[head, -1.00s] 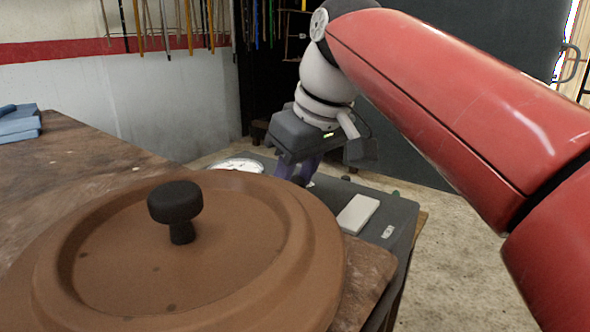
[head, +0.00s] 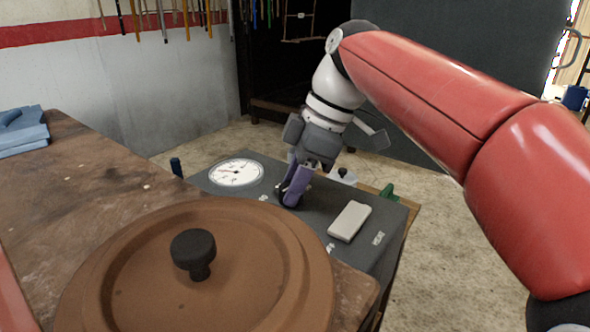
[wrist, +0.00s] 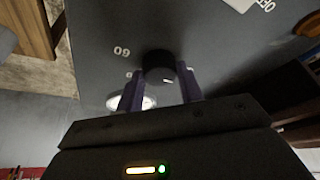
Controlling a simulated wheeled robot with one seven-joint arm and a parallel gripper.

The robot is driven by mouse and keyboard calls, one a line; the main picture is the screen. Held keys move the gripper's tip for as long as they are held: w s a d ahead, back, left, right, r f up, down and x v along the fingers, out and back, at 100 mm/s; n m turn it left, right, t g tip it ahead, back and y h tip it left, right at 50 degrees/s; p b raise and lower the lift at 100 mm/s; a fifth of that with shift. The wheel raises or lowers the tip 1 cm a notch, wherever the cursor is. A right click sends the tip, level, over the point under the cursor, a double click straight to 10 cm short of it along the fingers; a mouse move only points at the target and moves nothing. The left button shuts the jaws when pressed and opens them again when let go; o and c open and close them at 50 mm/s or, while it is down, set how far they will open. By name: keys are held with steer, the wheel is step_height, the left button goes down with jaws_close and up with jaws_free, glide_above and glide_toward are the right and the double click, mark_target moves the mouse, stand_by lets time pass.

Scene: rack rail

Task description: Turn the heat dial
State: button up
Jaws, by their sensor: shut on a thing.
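The dial, a dark round knob (wrist: 158,66) with a small white mark, stands on the grey panel in the wrist view. My gripper (wrist: 160,86) has a purple finger on each side of the knob and is shut on it. In the head view my gripper (head: 292,188) points down at the top of the grey box (head: 310,222). Its fingers mostly hide the knob there. Pale lettering lies on the panel around the knob, partly covered.
A white round gauge (head: 236,172) lies left of my gripper on the box top. A pale raised plate (head: 350,221) lies to the right. A brown round lid (head: 240,290) with a black knob is in front, on the wooden table (head: 95,190).

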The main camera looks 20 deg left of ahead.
steer(key=shift+n+p, duration=0.3)
steer(key=shift+n, duration=0.2)
steer(key=o, duration=1)
steer(key=p+v, duration=0.2)
steer(key=v, duration=0.5)
steer(key=shift+w+r, duration=0.2)
steer(key=shift+r, duration=0.15)
